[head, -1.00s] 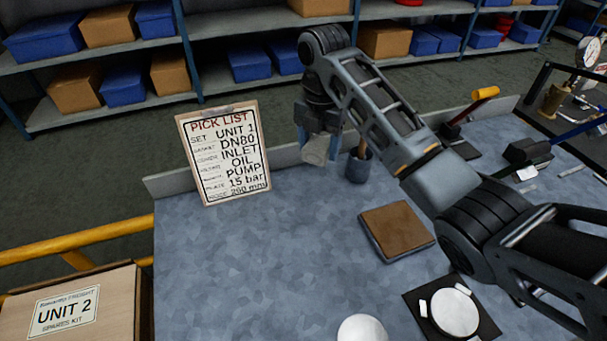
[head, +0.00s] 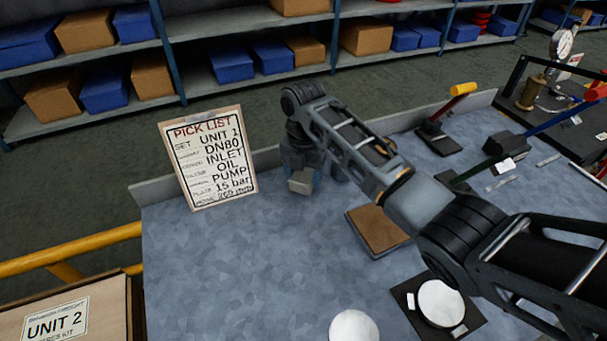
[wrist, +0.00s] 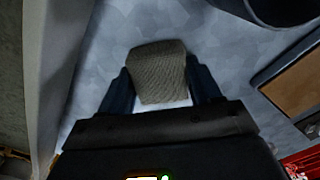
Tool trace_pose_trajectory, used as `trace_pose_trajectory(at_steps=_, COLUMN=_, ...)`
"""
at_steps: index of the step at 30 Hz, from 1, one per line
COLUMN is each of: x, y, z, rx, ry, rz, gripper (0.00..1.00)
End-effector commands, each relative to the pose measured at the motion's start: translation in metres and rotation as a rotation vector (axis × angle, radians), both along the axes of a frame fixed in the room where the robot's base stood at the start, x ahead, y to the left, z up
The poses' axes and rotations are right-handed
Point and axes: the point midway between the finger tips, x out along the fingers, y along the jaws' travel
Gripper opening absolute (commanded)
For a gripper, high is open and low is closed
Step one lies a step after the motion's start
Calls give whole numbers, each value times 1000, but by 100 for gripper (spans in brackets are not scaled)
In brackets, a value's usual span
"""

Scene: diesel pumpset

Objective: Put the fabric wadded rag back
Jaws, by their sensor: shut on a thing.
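The wadded rag (head: 301,181) is a small grey-beige block of woven fabric. In the wrist view the rag (wrist: 158,70) sits between the two dark fingers of my gripper (wrist: 160,88), which is shut on it. In the head view my gripper (head: 300,165) points down near the back edge of the bench, right of the pick list, with the rag at its tips. I cannot tell whether the rag touches the bench top.
The pick list board (head: 208,160) stands left of my gripper. A brown-topped square tray (head: 377,228) lies to the right. A dark round container (wrist: 268,8) shows at the wrist view's upper right. The blue-grey bench (head: 240,270) is clear in front.

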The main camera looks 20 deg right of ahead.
Motion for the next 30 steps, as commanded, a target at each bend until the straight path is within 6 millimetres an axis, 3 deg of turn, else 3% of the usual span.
trace_pose_trajectory(at_steps=3, x=0, y=0, z=-4, rx=0, ry=0, rz=0, gripper=35)
trace_pose_trajectory(at_steps=4, x=0, y=0, z=-3, rx=0, ry=0, rz=0, gripper=66)
trace_pose_trajectory(at_steps=11, x=0, y=0, z=-2, rx=0, ry=0, rz=0, gripper=88)
trace_pose_trajectory(at_steps=22, x=1, y=0, z=5, rx=1, ry=-2, rz=0, gripper=89)
trace_pose_trajectory(at_steps=30, x=1, y=0, z=54, rx=-1, ry=-5, rz=1, gripper=89)
